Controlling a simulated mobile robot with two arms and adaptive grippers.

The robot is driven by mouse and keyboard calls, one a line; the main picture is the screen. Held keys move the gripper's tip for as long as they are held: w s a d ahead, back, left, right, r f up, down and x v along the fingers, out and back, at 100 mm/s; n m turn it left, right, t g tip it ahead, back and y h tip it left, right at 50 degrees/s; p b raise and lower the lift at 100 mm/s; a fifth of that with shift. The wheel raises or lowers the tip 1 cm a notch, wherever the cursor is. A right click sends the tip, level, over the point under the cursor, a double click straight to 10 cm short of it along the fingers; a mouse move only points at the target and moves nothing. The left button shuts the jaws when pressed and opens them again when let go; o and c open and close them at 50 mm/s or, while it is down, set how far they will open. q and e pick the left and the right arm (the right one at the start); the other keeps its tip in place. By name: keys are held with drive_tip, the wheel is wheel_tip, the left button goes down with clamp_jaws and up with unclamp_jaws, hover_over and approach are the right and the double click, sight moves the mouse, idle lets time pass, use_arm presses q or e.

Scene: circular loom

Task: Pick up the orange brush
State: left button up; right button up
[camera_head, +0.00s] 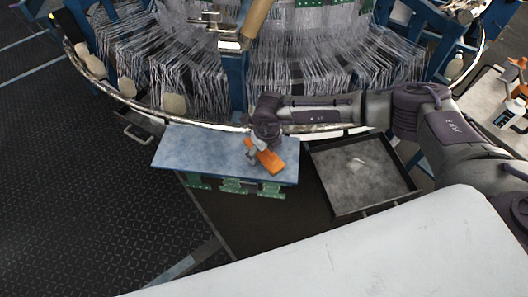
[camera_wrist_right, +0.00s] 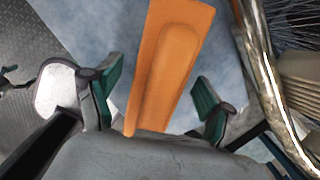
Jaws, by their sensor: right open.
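The orange brush (camera_head: 270,160) lies on the blue-grey board (camera_head: 205,150) in the head view. My right gripper (camera_head: 252,152) is above the brush's upper left end, with its arm coming in from the right. In the right wrist view the brush (camera_wrist_right: 172,65) runs up from between the fingers of my open right gripper (camera_wrist_right: 160,100). One finger is on each side of it, with gaps visible. My left gripper is not in view.
The loom's curved metal rim (camera_head: 215,125) runs close behind the board, with many threads beyond. A dark open tray (camera_head: 345,185) with a small white thing stands right of the board. A side table with bottles (camera_head: 507,112) is at the far right.

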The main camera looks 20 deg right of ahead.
drive_tip(key=shift+r, duration=0.1)
drive_tip(key=c, duration=1.5)
drive_tip(key=shift+r, duration=0.4)
drive_tip(key=r, duration=0.3)
drive_tip(key=shift+s+d+r, duration=0.2)
drive_tip(key=shift+s+r, duration=0.15)
drive_tip(key=s+d+r, duration=0.2)
drive_tip(key=s+r, duration=0.1)
drive_tip(key=s, duration=0.2)
drive_tip(key=s+d+r+b, duration=0.1)
drive_tip(key=s+d+r, duration=0.1)
drive_tip(key=s, duration=0.3)
drive_tip(key=shift+d+r, duration=0.25)
drive_tip(key=shift+r, duration=0.5)
drive_tip(key=o, duration=0.7)
drive_tip(key=shift+w, duration=0.1)
drive_tip(key=c, duration=0.3)
